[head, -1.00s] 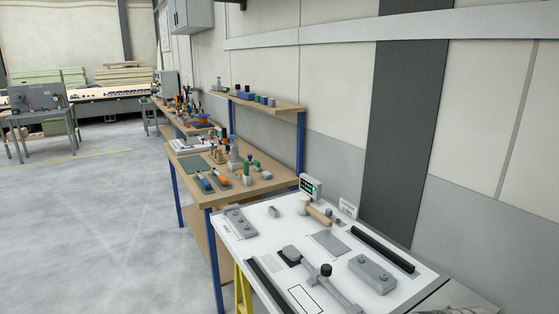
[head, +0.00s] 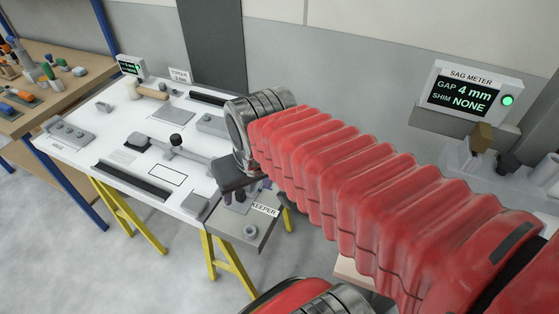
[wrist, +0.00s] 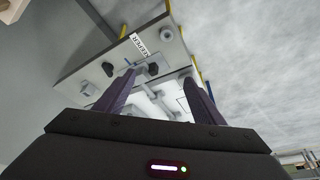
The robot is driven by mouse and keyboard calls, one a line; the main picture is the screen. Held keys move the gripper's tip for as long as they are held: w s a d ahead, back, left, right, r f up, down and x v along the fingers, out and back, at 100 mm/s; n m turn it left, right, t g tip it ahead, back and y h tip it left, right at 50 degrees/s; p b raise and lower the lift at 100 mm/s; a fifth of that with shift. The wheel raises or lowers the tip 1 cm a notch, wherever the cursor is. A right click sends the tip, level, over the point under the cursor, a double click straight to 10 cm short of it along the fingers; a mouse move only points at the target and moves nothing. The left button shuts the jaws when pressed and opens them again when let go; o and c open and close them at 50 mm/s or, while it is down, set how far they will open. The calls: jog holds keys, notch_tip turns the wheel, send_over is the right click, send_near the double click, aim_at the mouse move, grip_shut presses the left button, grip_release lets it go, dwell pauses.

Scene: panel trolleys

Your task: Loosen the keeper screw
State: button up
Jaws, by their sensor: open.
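A grey keeper panel (head: 245,226) with a "KEEPER" label (head: 263,210) stands at the right end of the white table. My gripper (head: 238,192) hangs over it, and the arm hides part of it in the head view. In the wrist view the label (wrist: 138,44) lies beyond my gripper (wrist: 160,84), whose two dark fingers are apart with nothing seen held between them. A small dark fitting (wrist: 107,68) and a pale round one (wrist: 86,89) show on the panel left of the fingers. Another dark fitting (wrist: 152,69) sits between the fingertips. I cannot tell which is the keeper screw.
The white table (head: 105,142) carries dark bars, grey blocks and a black-knobbed lever (head: 176,141). A sag meter (head: 472,96) at right reads gap 4 mm, shim none. A wooden bench (head: 50,85) is at far left. Grey floor is clear at lower left.

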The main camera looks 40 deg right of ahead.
jog(key=w+d+f+m+g, duration=0.1)
jog(key=w+d+m+g, duration=0.1)
jog(key=w+d+m, duration=0.4)
jog(key=w+d+f+m+g, duration=0.1)
jog(key=w+d+m+g, duration=0.1)
jog(key=w+d+m, duration=0.5)
jog(key=d+m, duration=0.1)
jog(key=d, duration=0.4)
jog(key=shift+w+f+y, duration=0.15)
jog(key=shift+f+y, duration=0.15)
jog(key=shift+f, duration=0.15)
notch_tip(320, 180, down, 14)
jog(key=shift+r, duration=0.2)
jog(key=shift+c, duration=0.2)
jog(key=c, duration=1)
